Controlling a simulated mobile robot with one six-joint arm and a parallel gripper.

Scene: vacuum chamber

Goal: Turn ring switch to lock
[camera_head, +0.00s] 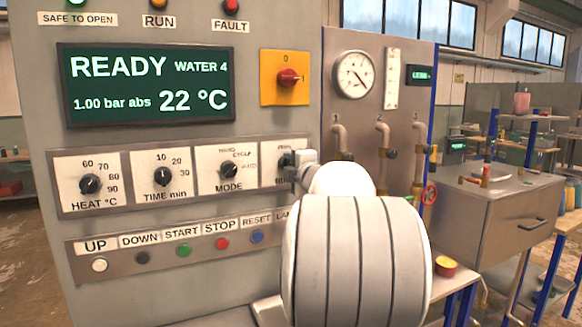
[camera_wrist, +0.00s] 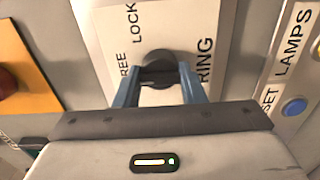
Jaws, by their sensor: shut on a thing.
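The ring switch (camera_wrist: 160,60) is a dark round knob on a white plate (camera_wrist: 207,25). In the wrist view the plate reads "REE", "LOCK" and "RING", turned sideways. My gripper (camera_wrist: 158,84) has its two blue-grey fingers on either side of the knob and is shut on it. In the head view the ring switch (camera_head: 285,160) is at the right end of the dial row, and my gripper (camera_head: 293,161) and white wrist hide part of it and its plate. Which label the knob points to I cannot tell.
Left of the switch are the MODE (camera_head: 231,170), TIME (camera_head: 163,176) and HEAT (camera_head: 89,184) dials. A button row (camera_head: 183,250) runs below. A yellow plate with a red rotary switch (camera_head: 287,78) is above. Pipes with valves (camera_head: 383,140) stand to the right.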

